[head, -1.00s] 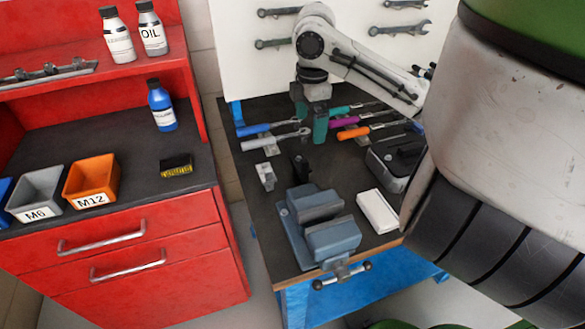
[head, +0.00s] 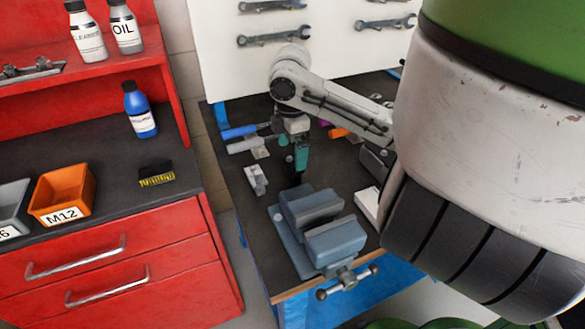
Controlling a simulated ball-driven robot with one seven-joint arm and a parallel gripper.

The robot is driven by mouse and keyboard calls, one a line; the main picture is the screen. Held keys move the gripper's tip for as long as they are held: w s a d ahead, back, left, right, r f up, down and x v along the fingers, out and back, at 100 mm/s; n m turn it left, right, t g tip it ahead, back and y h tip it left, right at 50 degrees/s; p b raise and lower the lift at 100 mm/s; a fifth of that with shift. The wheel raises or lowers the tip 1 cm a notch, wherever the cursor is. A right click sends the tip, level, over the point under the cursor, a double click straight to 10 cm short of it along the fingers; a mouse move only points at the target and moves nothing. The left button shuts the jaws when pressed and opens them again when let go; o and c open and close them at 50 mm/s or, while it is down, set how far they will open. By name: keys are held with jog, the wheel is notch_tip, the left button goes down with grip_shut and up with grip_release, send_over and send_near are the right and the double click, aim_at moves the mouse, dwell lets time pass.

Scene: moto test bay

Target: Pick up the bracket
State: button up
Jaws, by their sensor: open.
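My gripper (head: 296,163) is low over the bench, behind the blue-grey vise, with its green fingers pointing down. A small dark upright piece (head: 296,178) is right at the fingertips; the fingers partly hide it, and I cannot tell whether they touch it. A small light grey angular piece (head: 256,180) lies on the bench just left of the gripper. Either piece could be the bracket; the view is too small to tell which.
The vise (head: 322,228) stands close in front of the gripper. A white block (head: 367,203) lies to its right, partly hidden by my body. Screwdrivers (head: 240,132) and wrenches lie behind. The red cabinet (head: 120,250) stands left, across a gap.

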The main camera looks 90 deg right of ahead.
aim_at(296, 176)
jog(key=shift+a+f, duration=0.2)
jog(key=shift+f, duration=2.1)
jog(key=c, duration=1.1)
jog(key=shift+r+p, duration=0.2)
jog(key=shift+p, duration=0.15)
